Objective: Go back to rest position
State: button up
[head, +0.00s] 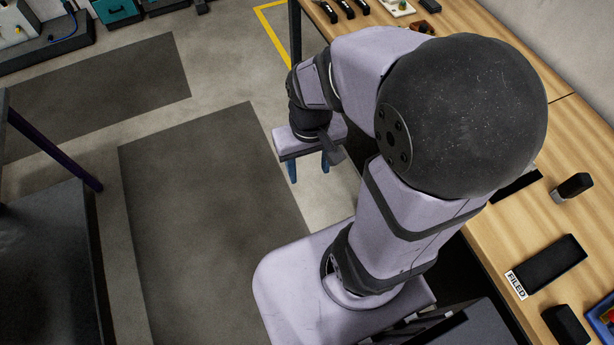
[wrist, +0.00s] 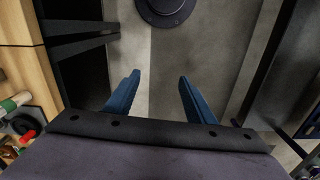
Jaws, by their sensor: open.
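My gripper (head: 308,170) hangs over the floor to the left of the wooden bench in the head view. Its two blue fingers point down and stand apart with nothing between them. In the wrist view the open fingers (wrist: 152,97) show with bare grey floor beyond them. My arm is folded, and its large dark joint hides part of the bench in the head view.
The wooden bench (head: 480,254) runs along the right. On it are a black tray labelled FILED (head: 550,263), dark blocks (head: 572,187) and a blue bin (head: 603,320). A dark table (head: 45,260) stands at the left. Floor between is clear, with dark mats (head: 200,220).

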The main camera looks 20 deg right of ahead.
jog(key=shift+s+a+f+n, duration=0.2)
jog(key=shift+s+a, duration=0.2)
jog(key=shift+s, duration=0.15)
jog(key=shift+s+a+f+n, duration=0.2)
jog(key=shift+s+a, duration=0.2)
jog(key=shift+s, duration=0.1)
notch_tip(320, 180, down, 15)
jog(key=b, duration=1.5)
